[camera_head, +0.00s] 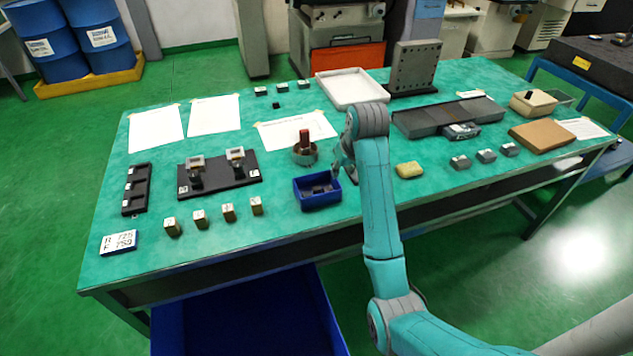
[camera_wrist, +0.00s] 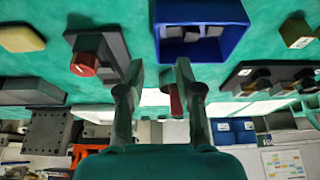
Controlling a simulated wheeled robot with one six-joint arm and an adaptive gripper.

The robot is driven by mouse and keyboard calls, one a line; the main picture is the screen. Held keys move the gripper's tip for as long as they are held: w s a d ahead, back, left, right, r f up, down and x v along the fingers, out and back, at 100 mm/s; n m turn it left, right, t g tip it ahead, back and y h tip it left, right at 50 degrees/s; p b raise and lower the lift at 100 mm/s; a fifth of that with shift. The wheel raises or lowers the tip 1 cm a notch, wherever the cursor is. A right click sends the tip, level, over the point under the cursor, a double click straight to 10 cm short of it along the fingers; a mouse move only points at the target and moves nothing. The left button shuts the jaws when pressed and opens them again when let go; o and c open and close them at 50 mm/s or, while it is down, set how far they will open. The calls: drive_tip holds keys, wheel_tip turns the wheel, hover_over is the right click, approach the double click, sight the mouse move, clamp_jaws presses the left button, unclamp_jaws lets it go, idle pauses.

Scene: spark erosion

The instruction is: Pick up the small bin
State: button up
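The small blue bin (camera_head: 320,202) sits on the green table near its front edge, with several dark grey pieces inside. In the wrist view the bin (camera_wrist: 205,50) shows at the top, just beyond the fingertips and to the right of them. My gripper (camera_head: 340,166) is beside the bin's back right corner in the head view, partly hidden by my own arm. In the wrist view my gripper (camera_wrist: 160,72) has its two fingers apart with nothing held between them. The fingers do not appear to touch the bin.
A round holder with a brown upright piece (camera_head: 304,140) stands just behind the bin. A black fixture plate (camera_head: 220,184) lies to its left, with several small blocks in front. A yellow sponge-like block (camera_head: 409,170) lies right. A large blue container (camera_head: 250,320) is below the table's front.

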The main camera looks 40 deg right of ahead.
drive_tip(key=shift+w+d+r, duration=0.2)
drive_tip(key=shift+d+r, duration=0.15)
drive_tip(key=shift+r, duration=0.1)
drive_tip(key=shift+w+d+f, duration=0.1)
drive_tip(key=shift+w, duration=0.05)
drive_tip(key=shift+x, duration=5.2)
drive_tip(key=shift+w, duration=0.1)
clamp_jaws()
